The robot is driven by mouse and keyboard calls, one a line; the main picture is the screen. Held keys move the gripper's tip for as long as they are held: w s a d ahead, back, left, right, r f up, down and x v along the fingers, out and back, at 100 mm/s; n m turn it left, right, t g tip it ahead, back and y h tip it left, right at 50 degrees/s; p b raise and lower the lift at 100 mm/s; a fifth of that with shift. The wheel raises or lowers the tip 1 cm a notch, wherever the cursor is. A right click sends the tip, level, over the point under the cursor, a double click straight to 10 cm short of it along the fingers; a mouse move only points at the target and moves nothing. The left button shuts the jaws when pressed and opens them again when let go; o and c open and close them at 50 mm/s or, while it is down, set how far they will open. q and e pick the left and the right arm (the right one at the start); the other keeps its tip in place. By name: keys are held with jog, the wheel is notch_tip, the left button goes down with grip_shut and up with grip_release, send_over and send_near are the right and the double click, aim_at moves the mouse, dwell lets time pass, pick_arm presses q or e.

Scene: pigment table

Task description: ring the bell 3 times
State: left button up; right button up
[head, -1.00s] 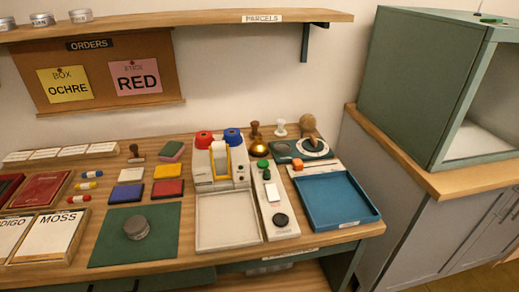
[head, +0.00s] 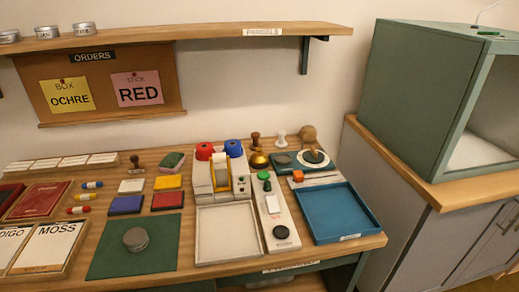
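The bell appears to be a small brass dome (head: 258,160) at the back of the table, just right of the tape dispenser. A brown wooden-handled stamp (head: 255,143) stands close behind it, and they partly overlap in the picture. Neither of my grippers is in the head view, and nothing is touching the bell.
Left of the bell is a dispenser (head: 221,178) with red and blue rolls. In front is a pale panel (head: 282,232) with green and black knobs. A blue tray (head: 332,212) lies right, and a green mat (head: 162,254) left. A shelf (head: 180,39) overhangs the back.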

pick_arm(q)
grip_shut()
dwell(1.3)
